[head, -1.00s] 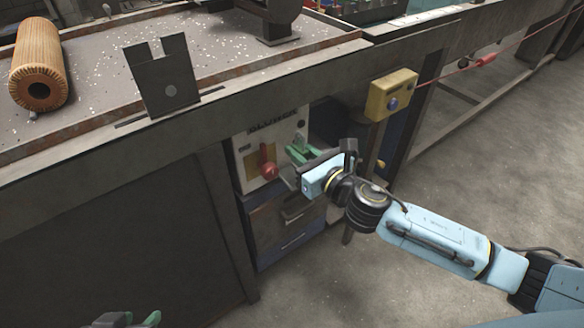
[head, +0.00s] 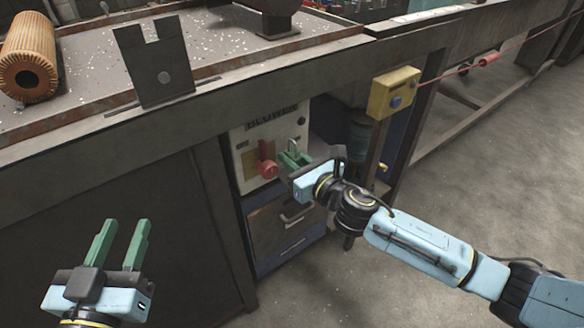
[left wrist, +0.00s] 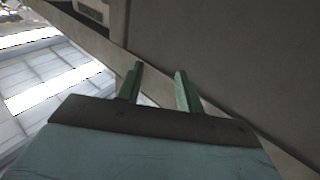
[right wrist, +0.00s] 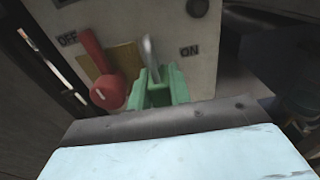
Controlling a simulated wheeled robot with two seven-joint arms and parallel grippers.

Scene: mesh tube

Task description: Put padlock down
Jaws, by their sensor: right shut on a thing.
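The shackle also shows small in the head view (head: 292,146). My right gripper (head: 292,159) is shut on the padlock, in front of the blower panel and just right of its red lever. In the right wrist view the right gripper (right wrist: 160,78) points at the panel; I cannot tell whether the padlock touches it. My left gripper (head: 127,223) is open and empty at lower left, also seen in the left wrist view (left wrist: 159,74).
The blower panel (head: 243,145) carries a red lever (head: 265,161), with OFF and ON marks in the right wrist view. A drawer (head: 278,222) is below it. The bench top (head: 210,50) holds an upright notched plate (head: 155,65) and a ribbed roller (head: 30,62).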

